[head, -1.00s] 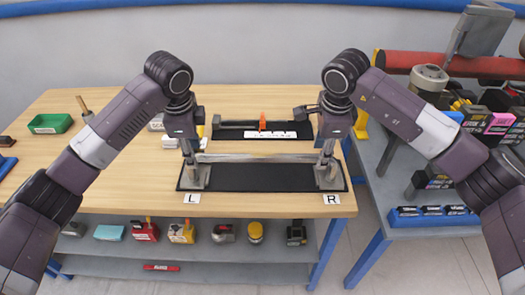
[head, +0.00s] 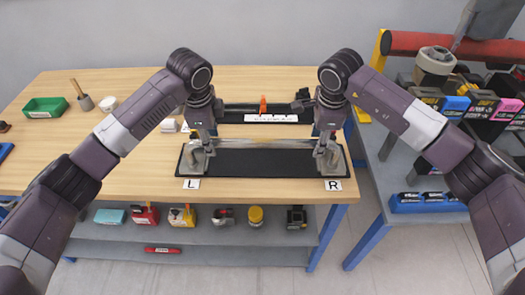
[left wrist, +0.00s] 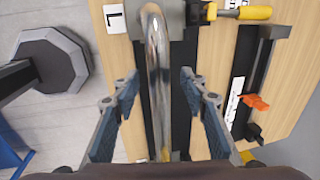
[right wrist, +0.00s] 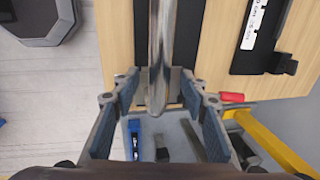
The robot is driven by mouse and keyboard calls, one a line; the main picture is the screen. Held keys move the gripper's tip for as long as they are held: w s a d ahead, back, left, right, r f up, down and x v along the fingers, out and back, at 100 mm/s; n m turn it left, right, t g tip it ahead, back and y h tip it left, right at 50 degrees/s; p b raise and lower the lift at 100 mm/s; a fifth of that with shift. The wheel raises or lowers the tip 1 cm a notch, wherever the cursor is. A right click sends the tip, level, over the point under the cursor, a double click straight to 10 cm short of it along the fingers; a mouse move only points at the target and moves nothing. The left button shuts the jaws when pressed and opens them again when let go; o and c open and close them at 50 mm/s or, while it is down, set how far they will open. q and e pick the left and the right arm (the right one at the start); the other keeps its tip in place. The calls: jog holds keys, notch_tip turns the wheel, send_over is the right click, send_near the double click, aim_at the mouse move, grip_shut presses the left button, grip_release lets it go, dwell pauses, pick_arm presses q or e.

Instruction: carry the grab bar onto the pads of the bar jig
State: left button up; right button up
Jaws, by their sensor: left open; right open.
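The shiny steel grab bar (head: 265,143) lies level between two grey end blocks on a long black base (head: 265,165), marked L and R. It also shows in the left wrist view (left wrist: 158,70) and the right wrist view (right wrist: 162,45). My left gripper (head: 207,142) is open near the bar's left end, fingers apart on either side of it. My right gripper (head: 323,142) is likewise open at the right end. Behind is a black fixture (head: 234,115) with an orange clamp (head: 263,104); which base is the bar jig is not clear. Contact under the bar ends is hidden.
A green tray (head: 45,107) and a grey cup with a handle (head: 86,103) stand at the table's left. A yellow-handled tool (left wrist: 255,13) lies beside the base. A grey side bench (head: 385,190) with boxes stands right. The table front is mostly clear.

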pick_arm(q)
jog(key=shift+f, duration=0.75)
pick_arm(e)
jog(key=shift+f, duration=0.75)
pick_arm(q)
jog(key=shift+w+f, duration=0.2)
jog(key=shift+f, duration=0.05)
pick_arm(e)
jog(key=shift+w+f, duration=0.2)
jog(key=shift+f, duration=0.05)
pick_arm(q)
grip_shut()
pick_arm(e)
grip_shut()
pick_arm(q)
jog(key=shift+w+r, duration=0.1)
jog(key=shift+r, duration=0.2)
pick_arm(e)
jog(key=shift+w+r, duration=0.1)
jog(key=shift+r, duration=0.2)
